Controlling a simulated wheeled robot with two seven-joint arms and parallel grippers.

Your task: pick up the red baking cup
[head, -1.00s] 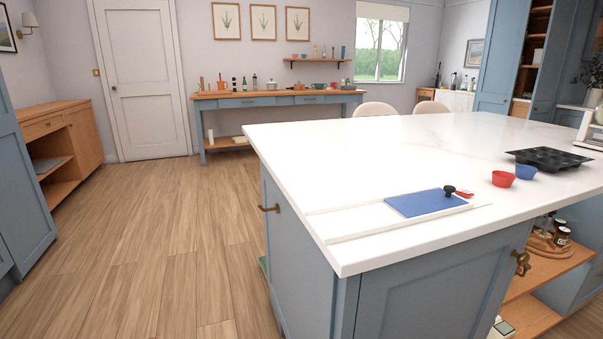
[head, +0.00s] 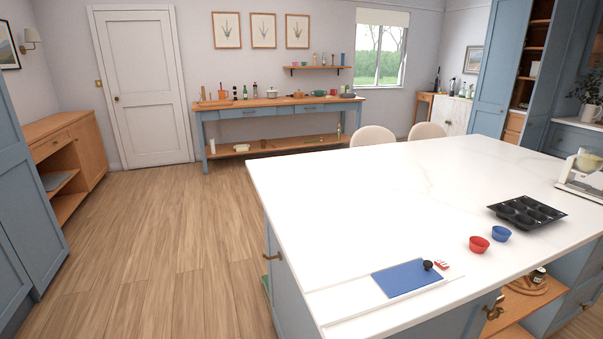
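The red baking cup (head: 479,244) stands upright on the white island top, at the right of the head view. A blue baking cup (head: 501,234) stands close beside it, to the right and slightly farther back. A dark muffin tin (head: 527,212) lies behind the two cups. Neither of my grippers shows in the head view, so their state is hidden.
The white island top (head: 350,200) is mostly bare left of the cups. Near its front edge lie a blue mat (head: 408,278), a small black knob-like thing (head: 428,265) and a red-and-white item (head: 442,265). A stand mixer (head: 583,170) is at the right edge.

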